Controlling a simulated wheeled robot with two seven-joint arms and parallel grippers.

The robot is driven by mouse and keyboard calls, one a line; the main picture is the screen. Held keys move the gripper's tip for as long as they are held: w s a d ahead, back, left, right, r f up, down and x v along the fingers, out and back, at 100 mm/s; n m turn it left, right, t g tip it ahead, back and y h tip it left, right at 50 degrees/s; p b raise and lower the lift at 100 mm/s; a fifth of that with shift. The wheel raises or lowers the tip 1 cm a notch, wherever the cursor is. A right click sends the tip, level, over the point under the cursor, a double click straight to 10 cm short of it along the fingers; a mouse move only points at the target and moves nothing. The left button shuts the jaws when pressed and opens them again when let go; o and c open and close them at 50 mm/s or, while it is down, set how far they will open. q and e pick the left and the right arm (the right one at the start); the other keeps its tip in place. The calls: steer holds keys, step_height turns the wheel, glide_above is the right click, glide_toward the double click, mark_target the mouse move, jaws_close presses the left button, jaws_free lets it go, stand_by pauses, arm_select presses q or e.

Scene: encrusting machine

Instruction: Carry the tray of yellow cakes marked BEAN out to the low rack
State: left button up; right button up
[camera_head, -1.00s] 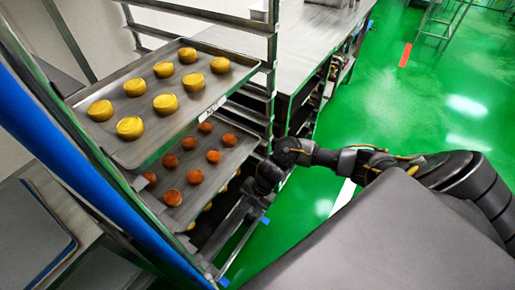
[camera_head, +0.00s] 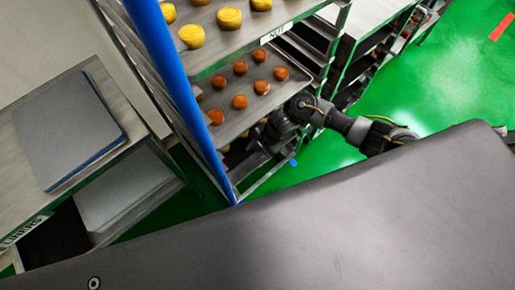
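A tray of yellow cakes (camera_head: 262,29) sits high in a tall rack at the top of the view, cut off by the top edge. Its front label (camera_head: 276,33) appears to read NUT. Several round yellow cakes (camera_head: 229,18) stand on it. No label reading BEAN is legible. A tray of orange-brown balls (camera_head: 247,111) lies one level below. More yellow pieces show dimly lower down, mostly hidden. My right gripper (camera_head: 267,141) is at the lower front of the rack, below the orange-ball tray; its fingers are too dark and covered to read. My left gripper is out of view.
The rack's blue post (camera_head: 176,84) stands on its left side. A steel table (camera_head: 38,130) at left holds a grey sheet (camera_head: 68,125), with a label like LINERS on its edge. Green floor (camera_head: 440,85) is open at right. A steel bench (camera_head: 362,15) stands behind.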

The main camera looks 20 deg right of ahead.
steer(key=shift+f, duration=0.2)
jaws_close()
steer(key=shift+s+f, duration=0.1)
stand_by(1.0)
